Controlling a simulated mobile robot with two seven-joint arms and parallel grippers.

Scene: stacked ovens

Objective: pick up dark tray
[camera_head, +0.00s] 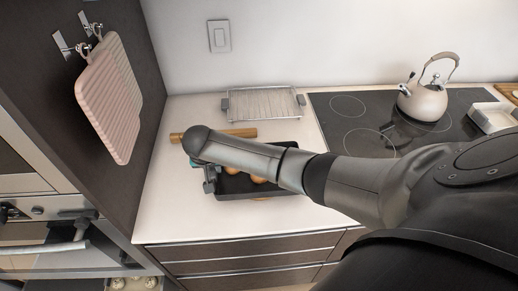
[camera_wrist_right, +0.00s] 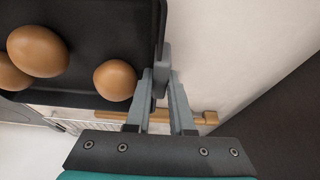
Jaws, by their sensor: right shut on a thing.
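The dark tray (camera_head: 238,190) lies on the white counter in the head view, partly hidden under my right arm. It holds a few brown egg-like items (camera_head: 258,180); the right wrist view shows three of them (camera_wrist_right: 115,80) on the dark tray floor (camera_wrist_right: 88,38). My right gripper (camera_head: 209,180) is at the tray's left end. In the right wrist view the gripper (camera_wrist_right: 161,84) is shut on the grey handle (camera_wrist_right: 163,60) at the tray's edge. My left gripper is in neither view.
A wooden rolling pin (camera_head: 215,134) and a wire rack (camera_head: 263,104) lie behind the tray. A cooktop (camera_head: 350,125) with a kettle (camera_head: 424,102) is to the right. Pink boards (camera_head: 108,98) hang on the dark cabinet wall at left. Drawers are below the counter's front edge.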

